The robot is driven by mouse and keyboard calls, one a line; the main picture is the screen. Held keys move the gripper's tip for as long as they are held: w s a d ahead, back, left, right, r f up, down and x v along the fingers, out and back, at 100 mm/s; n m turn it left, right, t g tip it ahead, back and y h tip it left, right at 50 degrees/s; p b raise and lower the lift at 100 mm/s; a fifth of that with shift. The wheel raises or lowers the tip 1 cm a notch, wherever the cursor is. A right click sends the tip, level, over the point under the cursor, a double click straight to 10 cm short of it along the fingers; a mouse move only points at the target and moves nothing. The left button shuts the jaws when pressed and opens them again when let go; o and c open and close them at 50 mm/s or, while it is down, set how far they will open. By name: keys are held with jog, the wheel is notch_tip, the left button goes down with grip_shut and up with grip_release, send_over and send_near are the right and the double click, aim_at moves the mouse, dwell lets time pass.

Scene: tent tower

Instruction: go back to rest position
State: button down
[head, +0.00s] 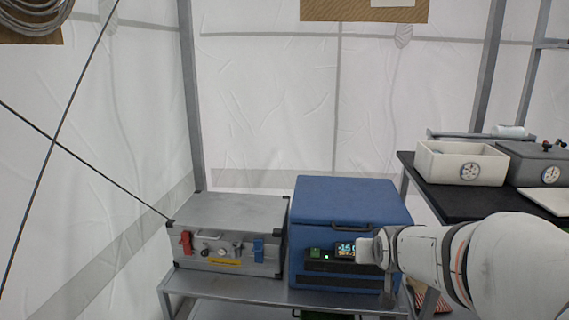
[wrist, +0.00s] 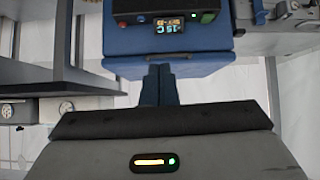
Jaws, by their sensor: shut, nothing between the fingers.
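My gripper (wrist: 160,88) is shut and empty in the wrist view, its two dark fingers together in front of the blue box (wrist: 190,68). In the head view my arm reaches in from the right, and its wrist end is in front of the right side of the blue box (head: 350,205). The fingertips are hard to make out there. The box's lid is closed, and its lit display (head: 346,249) is partly beside my wrist. The display also shows, upside down, in the wrist view (wrist: 166,27). I cannot tell whether the fingers touch the box.
A grey metal case (head: 230,215) with red and blue latches stands left of the blue box on a metal bench (head: 240,288). At right, a black table (head: 440,190) holds a white tub (head: 440,165) and a grey unit (head: 535,165). Dark poles cross at left.

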jog(key=s+a+r+g+p, duration=0.1)
jog(key=s+r+g+p, duration=0.1)
jog(key=s+r+p, duration=0.2)
jog(key=s+a+r+g+p, duration=0.2)
jog(key=s+p, duration=0.4)
jog(key=s, duration=0.4)
jog(key=s+a+r+n+g+y+p, duration=0.1)
jog(key=s+a+r+g+p, duration=0.1)
jog(key=s+r+p, duration=0.3)
notch_tip(320, 180, up, 2)
jog(key=s+g, duration=0.1)
jog(key=s, duration=0.1)
jog(key=shift+s+a+p, duration=0.25)
jog(key=shift+s+p, duration=0.1)
jog(key=shift+s, duration=0.05)
